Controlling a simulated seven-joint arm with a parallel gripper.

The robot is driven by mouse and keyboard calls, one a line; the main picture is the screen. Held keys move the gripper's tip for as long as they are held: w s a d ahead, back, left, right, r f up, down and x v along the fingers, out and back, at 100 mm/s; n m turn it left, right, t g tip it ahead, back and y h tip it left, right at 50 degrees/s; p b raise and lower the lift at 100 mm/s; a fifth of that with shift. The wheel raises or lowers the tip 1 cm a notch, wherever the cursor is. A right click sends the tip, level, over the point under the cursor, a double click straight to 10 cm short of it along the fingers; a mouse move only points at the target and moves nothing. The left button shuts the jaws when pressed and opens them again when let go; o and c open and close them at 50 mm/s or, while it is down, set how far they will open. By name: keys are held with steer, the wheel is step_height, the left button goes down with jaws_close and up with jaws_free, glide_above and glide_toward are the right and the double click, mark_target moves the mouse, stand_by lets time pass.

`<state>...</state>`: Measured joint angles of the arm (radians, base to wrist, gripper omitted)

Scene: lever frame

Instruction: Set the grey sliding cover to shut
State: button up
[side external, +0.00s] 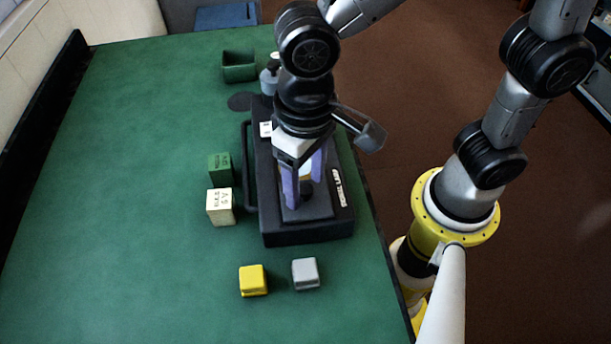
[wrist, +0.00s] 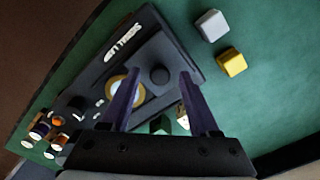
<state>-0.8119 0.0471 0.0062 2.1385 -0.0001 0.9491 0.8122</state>
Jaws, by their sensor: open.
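A dark box (side external: 285,238) with white lettering on its edge stands on the green table. On its top is a dark grey plate, which looks like the sliding cover (side external: 318,211). In the wrist view a round dark knob (wrist: 160,75) stands on the plate. A pale ring with a yellow rim (wrist: 122,88) shows uncovered beside the knob. My gripper (side external: 304,196) is open and points down over the box top. In the wrist view its fingers (wrist: 162,85) lie on either side of the knob's line. I cannot tell whether they touch the knob or cover.
A green block (side external: 219,167) and a cream lettered block (side external: 220,207) stand left of the box. A yellow block (side external: 253,281) and a grey block (side external: 305,273) lie in front. A green bin (side external: 239,66) is behind. The table's left side is clear.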

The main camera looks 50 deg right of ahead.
jaws_close()
stand_by(1.4)
